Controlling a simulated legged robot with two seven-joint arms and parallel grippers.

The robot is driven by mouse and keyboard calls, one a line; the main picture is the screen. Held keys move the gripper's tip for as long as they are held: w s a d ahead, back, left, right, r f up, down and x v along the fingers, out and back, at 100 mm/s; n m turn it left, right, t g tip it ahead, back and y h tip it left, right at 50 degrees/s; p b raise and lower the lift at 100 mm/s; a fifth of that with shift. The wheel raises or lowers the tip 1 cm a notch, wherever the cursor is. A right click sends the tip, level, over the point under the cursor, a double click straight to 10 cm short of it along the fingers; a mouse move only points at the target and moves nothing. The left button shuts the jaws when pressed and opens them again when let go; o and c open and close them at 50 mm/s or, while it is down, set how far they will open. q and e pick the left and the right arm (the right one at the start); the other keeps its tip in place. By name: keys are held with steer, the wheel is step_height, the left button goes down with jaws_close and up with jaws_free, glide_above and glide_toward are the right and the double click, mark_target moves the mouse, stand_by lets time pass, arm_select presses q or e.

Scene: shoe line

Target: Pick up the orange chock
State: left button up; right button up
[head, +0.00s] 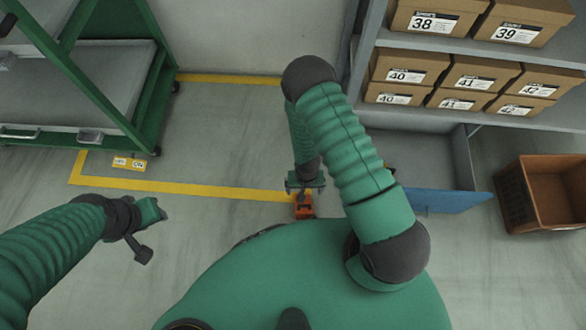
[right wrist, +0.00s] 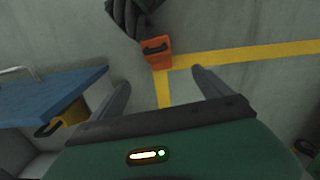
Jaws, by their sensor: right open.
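The orange chock (head: 304,212) sits on the floor at the corner of the yellow floor lines, close in front of my body. It has a dark slot or handle on its top, seen in the right wrist view (right wrist: 158,57). My right gripper (head: 304,189) is over the chock in the head view, hiding part of it. In the right wrist view its fingers (right wrist: 160,78) are spread and empty, with the chock just beyond the tips, roughly centred between them. My left gripper (head: 152,211) hangs over bare floor at the left; its jaw gap is not clear.
A brown crate (head: 515,195) is at far right, a green cart (head: 150,95) at left. Floor between is free.

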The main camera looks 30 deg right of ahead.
step_height(320, 180, down, 12)
steer(key=b, duration=0.6)
steer(key=shift+s+r, duration=0.15)
steer(key=f+b, duration=0.4)
steer(key=f, duration=0.1)
steer(key=shift+s+f, duration=0.1)
steer(key=shift+s, duration=0.1)
steer(key=shift+c, duration=0.3)
jaws_close()
